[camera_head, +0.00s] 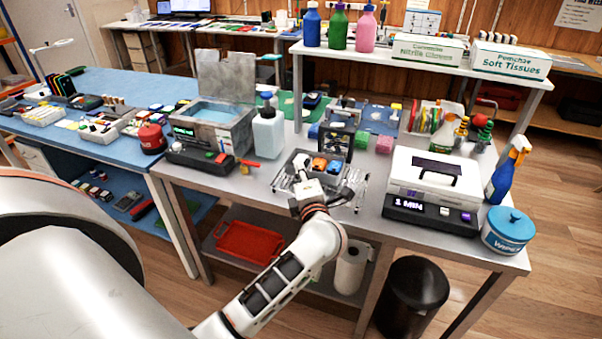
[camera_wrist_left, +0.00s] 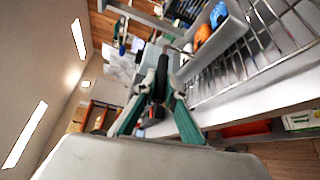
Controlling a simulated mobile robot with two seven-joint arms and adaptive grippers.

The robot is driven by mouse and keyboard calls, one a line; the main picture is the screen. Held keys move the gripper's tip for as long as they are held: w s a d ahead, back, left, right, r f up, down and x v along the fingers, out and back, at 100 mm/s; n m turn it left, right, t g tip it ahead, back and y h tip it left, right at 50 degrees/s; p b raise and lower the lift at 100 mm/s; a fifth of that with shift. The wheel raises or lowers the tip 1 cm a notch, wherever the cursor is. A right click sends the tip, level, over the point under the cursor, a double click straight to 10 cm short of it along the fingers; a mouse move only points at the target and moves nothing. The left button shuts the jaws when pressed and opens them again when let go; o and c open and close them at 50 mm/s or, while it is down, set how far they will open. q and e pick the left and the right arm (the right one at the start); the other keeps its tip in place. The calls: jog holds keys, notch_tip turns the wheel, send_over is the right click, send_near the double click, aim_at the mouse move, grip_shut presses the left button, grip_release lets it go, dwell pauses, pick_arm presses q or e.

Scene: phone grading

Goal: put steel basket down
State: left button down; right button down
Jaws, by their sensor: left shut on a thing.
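The steel basket (camera_head: 352,187) is a wire basket at the front edge of the grey bench, in the middle of the head view. Its wires also show at the right of the left wrist view (camera_wrist_left: 240,62). My left gripper (camera_head: 306,180) is shut on the near side of the basket and hides part of it. In the wrist view the fingers (camera_wrist_left: 160,88) meet beside the wires. A grey tray with orange and blue items shows at the basket. I cannot tell whether the basket touches the bench. My right gripper is in neither view.
A grey open-lid machine (camera_head: 222,128) and a soap bottle (camera_head: 268,130) stand left of the basket. A dark box (camera_head: 336,138) is just behind. A white 1 MIN unit (camera_head: 435,180) and blue wipes tub (camera_head: 508,232) stand right. Bare bench (camera_head: 240,187) shows left of the basket.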

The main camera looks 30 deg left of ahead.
pick_arm(q)
jog(key=c, duration=2.1)
grip_release()
jog(key=shift+r, duration=0.1)
